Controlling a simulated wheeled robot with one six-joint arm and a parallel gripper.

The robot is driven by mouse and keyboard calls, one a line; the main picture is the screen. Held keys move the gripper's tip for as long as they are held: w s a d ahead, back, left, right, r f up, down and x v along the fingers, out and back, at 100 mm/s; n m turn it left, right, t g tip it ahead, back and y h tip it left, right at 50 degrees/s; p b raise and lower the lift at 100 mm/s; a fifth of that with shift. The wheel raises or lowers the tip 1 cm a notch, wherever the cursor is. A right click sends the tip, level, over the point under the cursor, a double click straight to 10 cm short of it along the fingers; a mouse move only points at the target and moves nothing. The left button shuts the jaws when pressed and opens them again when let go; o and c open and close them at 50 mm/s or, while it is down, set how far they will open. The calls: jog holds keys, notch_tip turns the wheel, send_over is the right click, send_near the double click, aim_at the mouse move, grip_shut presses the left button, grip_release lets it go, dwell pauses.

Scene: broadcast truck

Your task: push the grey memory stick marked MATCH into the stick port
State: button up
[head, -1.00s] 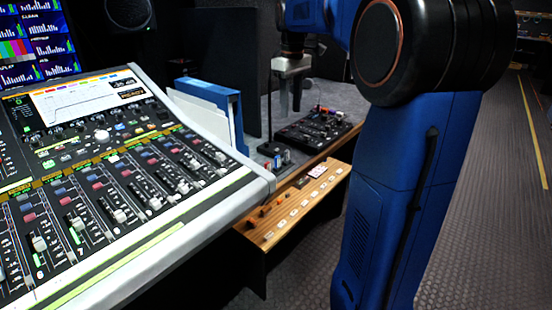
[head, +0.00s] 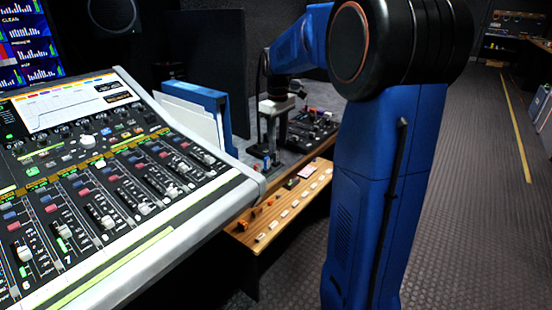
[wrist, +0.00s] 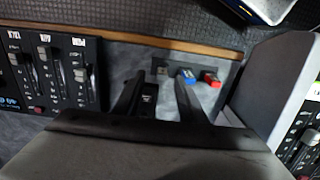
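My gripper (wrist: 160,82) points down over the grey desk top in the wrist view, its two dark fingers apart. A small dark block with a pale mark (wrist: 149,92) shows between the fingers, nearer the left one; I cannot tell what it is. Just beyond the fingertips is a small grey-brown piece (wrist: 160,69), perhaps the grey stick; no MATCH marking is readable. A blue stick (wrist: 187,76) and a red stick (wrist: 210,79) stand to its right. In the head view my gripper (head: 270,152) is low by the desk's front edge. I cannot make out the stick port.
A fader panel (wrist: 52,75) lies left of my fingers in the wrist view. In the head view the large mixing console (head: 120,190) and a blue binder (head: 205,92) stand left. A wooden ledge with buttons (head: 285,205) runs below the desk edge.

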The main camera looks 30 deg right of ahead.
aim_at(276, 154)
jog(key=shift+a+f, duration=0.15)
jog(key=shift+f, duration=1.2)
jog(key=shift+a+f, duration=0.15)
jog(key=shift+f, duration=1.15)
jog(key=shift+c, duration=0.7)
grip_shut()
